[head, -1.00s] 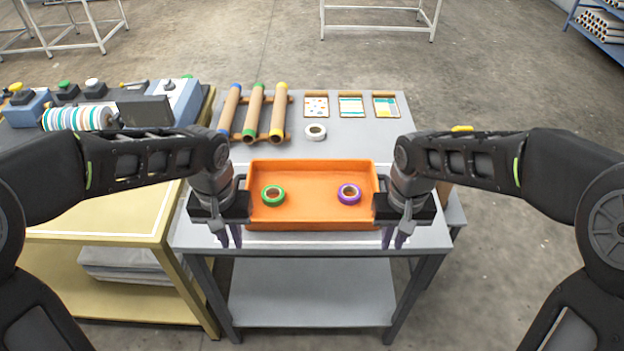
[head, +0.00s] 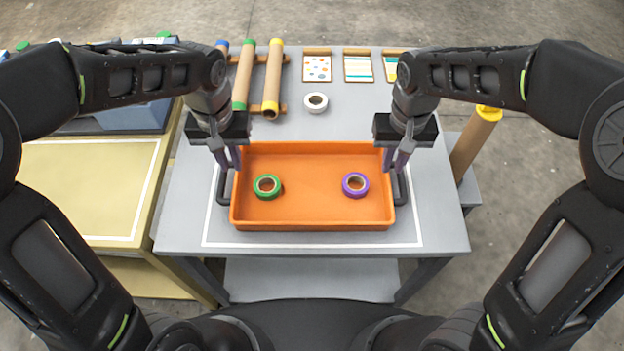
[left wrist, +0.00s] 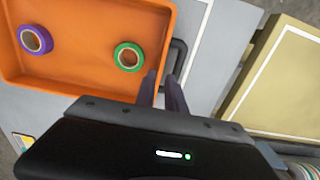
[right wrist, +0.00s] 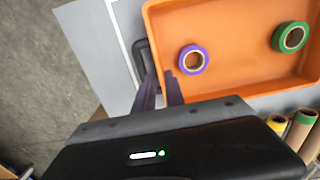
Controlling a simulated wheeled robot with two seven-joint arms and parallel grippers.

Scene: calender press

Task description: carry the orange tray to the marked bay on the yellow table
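The orange tray (head: 312,217) sits on the grey table (head: 435,215), inside a white outline. It has a black handle at each end and holds a green tape roll (head: 267,187) and a purple tape roll (head: 355,185). My left gripper (head: 228,162) is at the tray's left end, its fingers apart near the left handle (left wrist: 179,58). My right gripper (head: 398,162) is at the right end, fingers apart near the right handle (right wrist: 140,52). Neither visibly grips a handle. The yellow table (head: 30,200) stands to the left; its white-outlined bay (head: 85,185) looks empty.
Behind the tray are a white tape roll (head: 316,102), several tubes on a wooden rack (head: 285,75) and pattern cards (head: 317,69). A brown tube with a yellow cap (head: 476,142) stands at the right. Machinery (head: 115,112) sits at the yellow table's back.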

